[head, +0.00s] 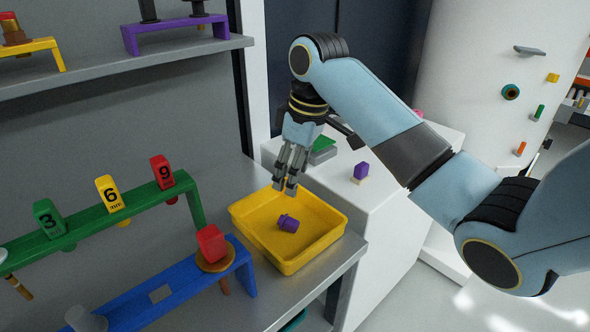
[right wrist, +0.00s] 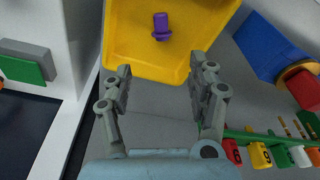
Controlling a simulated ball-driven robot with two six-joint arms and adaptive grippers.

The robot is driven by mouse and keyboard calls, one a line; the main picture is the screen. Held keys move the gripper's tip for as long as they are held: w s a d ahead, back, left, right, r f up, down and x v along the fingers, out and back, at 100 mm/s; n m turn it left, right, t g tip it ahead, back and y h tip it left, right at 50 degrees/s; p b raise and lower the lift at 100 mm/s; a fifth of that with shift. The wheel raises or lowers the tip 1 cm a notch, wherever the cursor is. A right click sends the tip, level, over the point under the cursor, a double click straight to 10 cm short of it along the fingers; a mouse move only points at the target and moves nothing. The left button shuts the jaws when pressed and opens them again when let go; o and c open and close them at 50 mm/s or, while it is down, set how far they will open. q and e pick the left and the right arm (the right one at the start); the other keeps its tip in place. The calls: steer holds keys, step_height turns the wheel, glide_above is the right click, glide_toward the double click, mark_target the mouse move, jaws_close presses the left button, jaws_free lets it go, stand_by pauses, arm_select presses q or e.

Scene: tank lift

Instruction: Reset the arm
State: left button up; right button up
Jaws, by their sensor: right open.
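My right arm comes in from the right in the head view. My right gripper (head: 286,187) points down near the back edge of the yellow tray (head: 332,239) and is apart from it. In the right wrist view the two fingers of the right gripper (right wrist: 160,90) are spread, with nothing between them. A purple piece (head: 288,223) lies in the yellow tray. It also shows beyond the fingertips in the right wrist view (right wrist: 161,26). My left gripper does not show.
A green rack (head: 130,208) holds numbered green, yellow and red pieces. A blue rack (head: 180,284) bears a red block (head: 211,243). A white cabinet (head: 375,215) stands right of the tray with a small purple-topped block (head: 361,171). A shelf (head: 120,66) hangs above.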

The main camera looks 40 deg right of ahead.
steer(key=shift+r, duration=0.1)
stand_by(0.4)
steer(key=s+a+f+m+t+h, duration=0.1)
steer(key=s+a+m, duration=0.1)
steer(key=s, duration=1)
steer(key=s+a+f+m+t+h, duration=0.1)
steer(key=s+a+m, duration=0.1)
steer(key=s, duration=1.1)
step_height(320, 180, down, 34)
steer(key=s+d+g+b, duration=0.2)
steer(key=b, duration=0.5)
steer(key=s+d+f+m+b, duration=0.1)
steer(key=s+f+b, duration=0.4)
steer(key=s+f, duration=1.3)
step_height(320, 180, down, 3)
steer(key=shift+d+r+g, duration=0.1)
steer(key=shift+d+g, duration=0.1)
steer(key=shift+g, duration=0.2)
